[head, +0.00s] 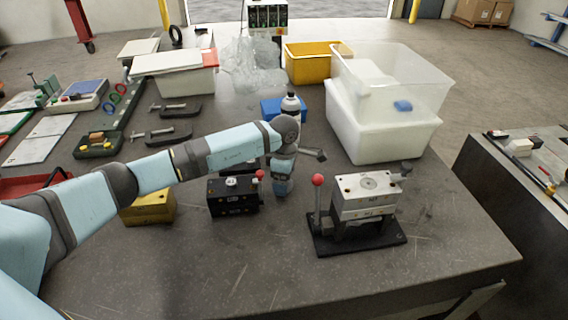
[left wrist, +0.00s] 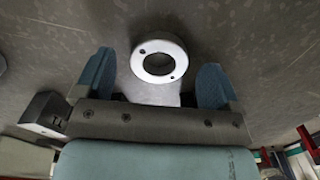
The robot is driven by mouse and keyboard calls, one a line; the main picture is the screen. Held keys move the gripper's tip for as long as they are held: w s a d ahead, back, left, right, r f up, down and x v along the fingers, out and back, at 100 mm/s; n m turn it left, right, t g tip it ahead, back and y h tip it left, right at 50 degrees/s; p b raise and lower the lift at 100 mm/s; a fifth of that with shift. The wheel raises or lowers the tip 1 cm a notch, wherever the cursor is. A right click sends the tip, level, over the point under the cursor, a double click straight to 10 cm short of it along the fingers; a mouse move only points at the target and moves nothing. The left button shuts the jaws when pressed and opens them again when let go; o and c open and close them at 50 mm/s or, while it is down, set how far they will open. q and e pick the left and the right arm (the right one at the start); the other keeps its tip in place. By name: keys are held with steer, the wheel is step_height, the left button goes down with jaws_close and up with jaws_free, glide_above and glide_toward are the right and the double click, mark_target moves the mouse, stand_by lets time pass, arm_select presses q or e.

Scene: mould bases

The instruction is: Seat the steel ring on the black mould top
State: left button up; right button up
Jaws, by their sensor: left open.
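In the left wrist view a steel ring (left wrist: 143,65) with small holes in its rim lies between the fingers of my left gripper (left wrist: 157,70). The gripper is open, with a blue finger on each side of the ring and gaps between. In the head view my left gripper (head: 283,188) points down, just right of the black mould (head: 235,199). The ring cannot be made out there. The black mould stands on the table, with a small pale round spot on its top and a red ball knob at its right corner. My right gripper is not in view.
A steel mould (head: 365,195) on a black stand (head: 357,236) with a red-knobbed lever stands to the right. A yellow block (head: 148,207) is left of the black mould. A spray bottle (head: 290,105) and clear bin (head: 390,75) stand behind. The table's front is clear.

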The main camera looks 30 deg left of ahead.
arm_select(q)
steer(key=shift+f, duration=0.7)
steer(key=c, duration=1.2)
steer(key=shift+o, duration=0.2)
steer(key=shift+r+p, duration=0.5)
steer(key=shift+r, duration=0.55)
